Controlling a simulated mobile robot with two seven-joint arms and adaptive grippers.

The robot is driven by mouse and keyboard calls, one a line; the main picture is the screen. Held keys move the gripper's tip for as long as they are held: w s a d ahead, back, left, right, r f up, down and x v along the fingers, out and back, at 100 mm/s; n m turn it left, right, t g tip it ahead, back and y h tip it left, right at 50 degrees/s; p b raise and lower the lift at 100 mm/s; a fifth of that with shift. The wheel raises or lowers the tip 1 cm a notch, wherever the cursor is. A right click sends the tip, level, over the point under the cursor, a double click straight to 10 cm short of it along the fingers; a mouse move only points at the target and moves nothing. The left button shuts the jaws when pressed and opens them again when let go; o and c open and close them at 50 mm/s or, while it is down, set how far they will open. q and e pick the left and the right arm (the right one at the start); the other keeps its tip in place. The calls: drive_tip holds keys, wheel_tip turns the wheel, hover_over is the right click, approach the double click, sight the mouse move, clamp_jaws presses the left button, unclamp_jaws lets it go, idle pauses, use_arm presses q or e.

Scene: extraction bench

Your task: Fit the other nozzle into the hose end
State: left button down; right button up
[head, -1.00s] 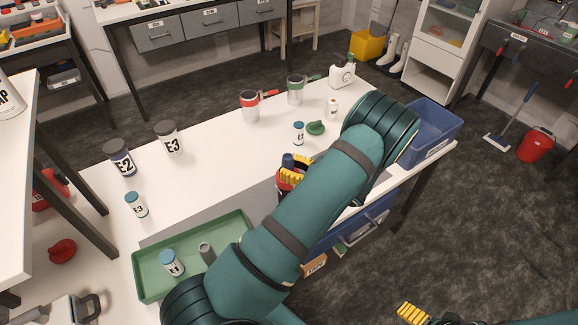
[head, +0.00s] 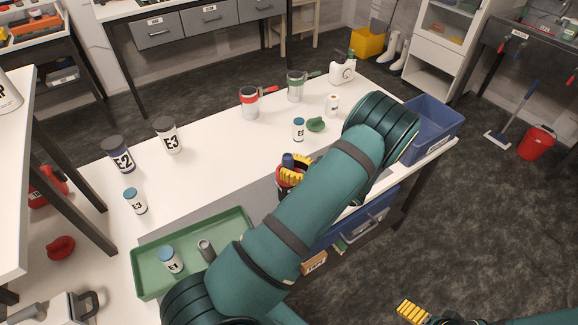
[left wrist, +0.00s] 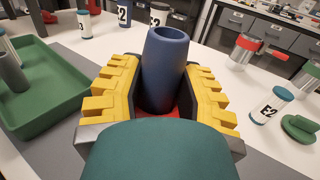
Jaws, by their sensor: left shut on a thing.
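My left gripper (head: 294,170) is over the grey mat area in the middle of the bench. Its yellow fingers are shut on a blue nozzle (head: 287,160), a tapered tube. In the left wrist view the blue nozzle (left wrist: 166,62) stands up between the fingers, with its lower part hidden by them and something red at its base. A grey nozzle-like piece (head: 206,251) stands in the green tray (head: 142,284). I cannot make out the hose end; my left arm covers part of the bench. My right gripper (head: 412,314) shows only in part at the bottom edge.
The tray also holds a blue-capped jar (head: 171,260). A red-banded cup (head: 250,103), green-banded cup (head: 296,87) and green object (head: 316,125) stand farther back. A blue bin (head: 441,112) is at the right end.

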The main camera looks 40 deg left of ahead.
use_arm(q)
drive_tip(key=shift+r+p, duration=1)
drive_tip(key=shift+r, duration=0.4)
idle(1.1)
drive_tip(key=shift+f+b, duration=0.75)
drive_tip(key=shift+f, duration=0.75)
drive_tip(key=c, duration=0.6)
unclamp_jaws()
drive_tip(key=v, duration=1.2)
